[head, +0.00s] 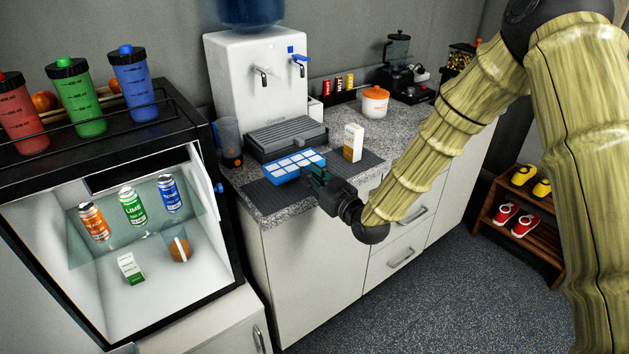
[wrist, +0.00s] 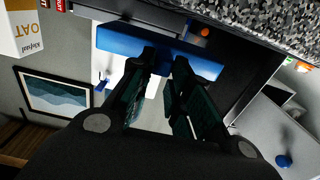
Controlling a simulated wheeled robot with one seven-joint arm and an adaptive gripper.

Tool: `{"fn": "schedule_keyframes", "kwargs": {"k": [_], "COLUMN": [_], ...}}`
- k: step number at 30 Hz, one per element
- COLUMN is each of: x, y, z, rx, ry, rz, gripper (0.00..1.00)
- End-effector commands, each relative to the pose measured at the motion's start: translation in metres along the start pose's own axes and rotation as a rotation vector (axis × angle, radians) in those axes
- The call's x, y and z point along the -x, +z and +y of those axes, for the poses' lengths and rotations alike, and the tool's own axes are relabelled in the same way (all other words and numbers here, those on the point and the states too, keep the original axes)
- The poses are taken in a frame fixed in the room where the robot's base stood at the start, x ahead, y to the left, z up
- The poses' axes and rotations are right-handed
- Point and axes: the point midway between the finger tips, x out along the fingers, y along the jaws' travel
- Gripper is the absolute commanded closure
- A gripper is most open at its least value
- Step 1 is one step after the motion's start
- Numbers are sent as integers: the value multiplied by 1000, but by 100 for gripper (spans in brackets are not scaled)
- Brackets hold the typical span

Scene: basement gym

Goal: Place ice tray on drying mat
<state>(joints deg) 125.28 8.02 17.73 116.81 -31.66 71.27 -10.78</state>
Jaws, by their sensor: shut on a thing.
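The blue ice tray (head: 272,176) with pale cells is over the dark ribbed drying mat (head: 266,200) on the counter. It shows in the wrist view as a blue bar (wrist: 115,40). My gripper (head: 316,177) is shut on the tray's near right edge; its fingers (wrist: 162,72) meet that edge in the wrist view. I cannot tell whether the tray touches the mat or hangs just above it. The tray and my gripper hide part of the mat.
A white and orange carton (head: 353,143) stands right of the tray. Behind are a grey ribbed drip tray (head: 287,135) and a white water dispenser (head: 245,85). A clear blender cup (head: 229,140) stands left. The open-fronted fridge (head: 130,190) is further left.

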Motion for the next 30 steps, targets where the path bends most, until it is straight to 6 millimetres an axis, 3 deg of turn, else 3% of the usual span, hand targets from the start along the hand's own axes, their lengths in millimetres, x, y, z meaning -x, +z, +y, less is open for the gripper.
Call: {"fn": "schedule_keyframes", "kwargs": {"k": [7, 20, 30], "x": [-12, -12, -12], "y": [2, 35, 38], "z": [17, 17, 17], "rx": [1, -1, 0], "ry": [1, 1, 1], "rz": [0, 0, 1], "gripper": [100, 100, 100]}}
